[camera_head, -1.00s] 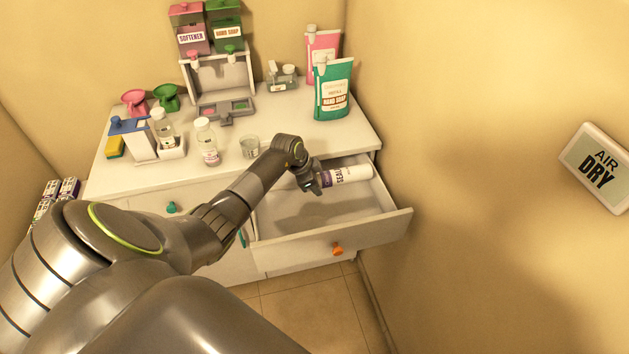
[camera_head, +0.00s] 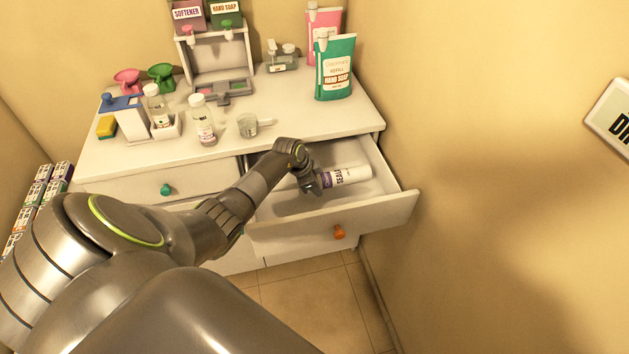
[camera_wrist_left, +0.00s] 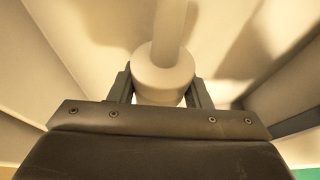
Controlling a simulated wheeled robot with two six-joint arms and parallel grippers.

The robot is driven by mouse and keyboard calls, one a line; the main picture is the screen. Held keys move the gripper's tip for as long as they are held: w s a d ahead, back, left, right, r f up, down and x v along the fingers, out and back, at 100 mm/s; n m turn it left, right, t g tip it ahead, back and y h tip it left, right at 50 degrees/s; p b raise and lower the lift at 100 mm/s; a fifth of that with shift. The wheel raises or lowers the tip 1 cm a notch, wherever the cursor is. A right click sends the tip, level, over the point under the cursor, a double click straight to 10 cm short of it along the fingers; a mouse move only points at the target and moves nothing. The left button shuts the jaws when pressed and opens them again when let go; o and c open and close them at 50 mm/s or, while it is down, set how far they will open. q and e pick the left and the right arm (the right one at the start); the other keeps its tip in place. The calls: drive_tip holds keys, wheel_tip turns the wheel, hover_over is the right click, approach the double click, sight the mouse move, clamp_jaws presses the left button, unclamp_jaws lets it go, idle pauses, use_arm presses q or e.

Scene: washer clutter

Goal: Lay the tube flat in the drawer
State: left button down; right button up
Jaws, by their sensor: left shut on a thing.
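The white tube (camera_head: 346,175), with a purple band and dark lettering, lies roughly level in the open drawer (camera_head: 385,214). Its left end is in my left gripper (camera_head: 310,184), which is over the drawer. In the left wrist view the tube (camera_wrist_left: 163,78) shows its round end between the two fingers of my left gripper (camera_wrist_left: 161,92), which is shut on it. I cannot tell whether the tube touches the drawer floor. My right gripper is not in view.
The drawer front has an orange knob (camera_head: 339,232). A yellow wall (camera_head: 480,180) stands close on the right. On the cabinet top are a green hand soap pouch (camera_head: 335,68), a clear cup (camera_head: 248,126), a bottle (camera_head: 203,122) and a dispenser stand (camera_head: 216,58).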

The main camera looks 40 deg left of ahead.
sight(314, 200)
use_arm(q)
drive_tip(key=shift+f+b, duration=1.1)
drive_tip(key=shift+f, duration=0.7)
drive_tip(key=shift+s+d+f, duration=0.1)
drive_tip(key=shift+s+f, duration=0.1)
drive_tip(key=shift+s, duration=0.05)
drive_tip(key=shift+s+f, duration=0.1)
drive_tip(key=c, duration=0.7)
unclamp_jaws()
drive_tip(key=shift+s+d, duration=0.1)
drive_tip(key=shift+s, duration=0.1)
drive_tip(key=shift+a+r, duration=0.2)
drive_tip(key=shift+r, duration=0.5)
drive_tip(key=v, duration=1.7)
drive_tip(key=shift+w, duration=0.25)
